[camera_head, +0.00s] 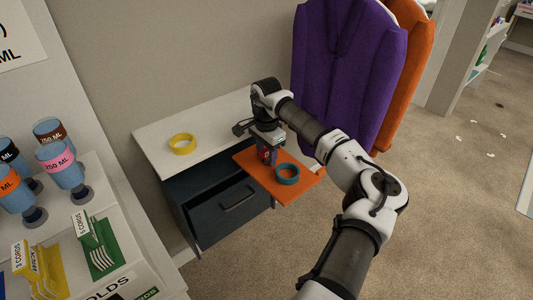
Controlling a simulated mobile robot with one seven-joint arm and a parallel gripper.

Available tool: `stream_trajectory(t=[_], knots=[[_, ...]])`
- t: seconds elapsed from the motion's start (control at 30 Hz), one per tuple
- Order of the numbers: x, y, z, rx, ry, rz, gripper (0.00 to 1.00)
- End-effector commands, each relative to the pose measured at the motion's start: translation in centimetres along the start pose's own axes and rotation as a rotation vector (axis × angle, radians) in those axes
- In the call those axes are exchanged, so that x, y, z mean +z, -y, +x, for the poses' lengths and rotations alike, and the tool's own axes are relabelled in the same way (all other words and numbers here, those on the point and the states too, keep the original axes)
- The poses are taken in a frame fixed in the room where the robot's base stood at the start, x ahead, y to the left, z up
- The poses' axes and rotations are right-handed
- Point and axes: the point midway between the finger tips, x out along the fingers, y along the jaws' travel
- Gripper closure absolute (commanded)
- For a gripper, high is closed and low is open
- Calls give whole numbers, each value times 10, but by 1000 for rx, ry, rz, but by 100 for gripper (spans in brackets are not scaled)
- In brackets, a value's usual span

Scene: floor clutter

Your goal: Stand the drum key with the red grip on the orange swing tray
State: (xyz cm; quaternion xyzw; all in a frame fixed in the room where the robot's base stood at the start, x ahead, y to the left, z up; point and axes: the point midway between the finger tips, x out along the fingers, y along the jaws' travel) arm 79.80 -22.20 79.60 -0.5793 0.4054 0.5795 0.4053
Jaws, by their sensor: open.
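The orange swing tray (249,162) sticks out from the front right of the cabinet, level and just below the white top. My gripper (266,148) is over the tray, pointing down, with its jaws open. A small upright dark thing with red on it (265,156) shows right at the fingertips, low over or on the tray. It looks like the drum key with the red grip, but it is small and partly hidden by the gripper. I cannot tell whether it touches the tray. A blue-teal ring (287,174) lies on the tray just right of it.
A yellow tape ring (182,144) lies on the white cabinet top (205,124). A dark drawer (223,212) is below. Purple (345,70) and orange (405,75) padded panels stand behind my arm. Bottles (62,165) and cord packs stand on the left shelf. Carpet at right is mostly clear.

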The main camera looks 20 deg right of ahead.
Motion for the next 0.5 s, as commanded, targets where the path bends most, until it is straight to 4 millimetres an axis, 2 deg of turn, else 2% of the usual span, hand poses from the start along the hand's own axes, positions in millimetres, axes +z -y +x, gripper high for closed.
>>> stream_trajectory(t=[0.17, 0.5], knots=[[-1, 1, -17, -2, -2, 0, 59], [-1, 0, -88, -1, -4, 1, 59]])
